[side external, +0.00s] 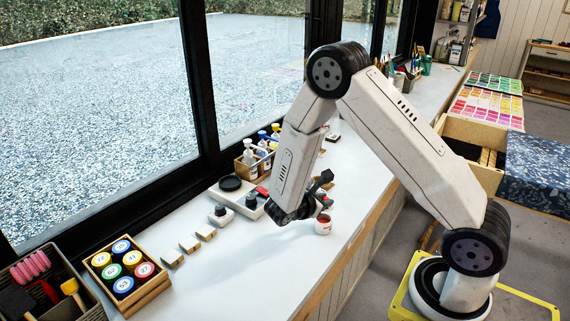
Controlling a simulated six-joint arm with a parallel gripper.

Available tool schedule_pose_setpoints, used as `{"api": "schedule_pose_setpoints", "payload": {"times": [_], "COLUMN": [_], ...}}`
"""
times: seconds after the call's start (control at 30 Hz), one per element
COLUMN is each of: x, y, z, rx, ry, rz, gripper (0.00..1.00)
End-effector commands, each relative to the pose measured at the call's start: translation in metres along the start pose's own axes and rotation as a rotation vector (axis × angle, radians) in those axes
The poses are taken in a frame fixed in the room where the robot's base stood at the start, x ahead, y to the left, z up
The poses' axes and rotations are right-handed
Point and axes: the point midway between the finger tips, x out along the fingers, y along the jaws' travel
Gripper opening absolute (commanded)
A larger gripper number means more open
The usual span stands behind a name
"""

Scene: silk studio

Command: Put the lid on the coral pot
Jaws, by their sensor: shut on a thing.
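A small white pot with coral-red at its top (323,226) stands upright on the pale worktop, near its front edge. My black gripper (306,208) is low over the worktop, just left of and behind the pot. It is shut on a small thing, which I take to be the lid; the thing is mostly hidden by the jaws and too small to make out. I cannot tell whether the gripper or the thing it holds touches the pot.
Small blocks (189,244) and a dark-knobbed item (221,214) lie to the left. A wooden tray of colored jars (150,298) and a basket (85,300) stand at front left. A bottle crate (246,166) is behind. The worktop in front of the blocks is clear.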

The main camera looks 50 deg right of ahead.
Motion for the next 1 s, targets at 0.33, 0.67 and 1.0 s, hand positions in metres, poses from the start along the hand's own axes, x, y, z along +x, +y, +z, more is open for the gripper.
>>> {"api": "schedule_pose_setpoints", "payload": {"times": [0.33,0.67,1.0], "x": [0.007,0.011,0.011], "y": [-0.004,-0.006,-0.006], "z": [-0.017,-0.026,-0.026], "rx": [-0.001,0.0,0.0], "ry": [0.001,0.001,0.001], "rz": [0.0,0.001,0.001], "gripper": [0.0,0.0,0.0]}}
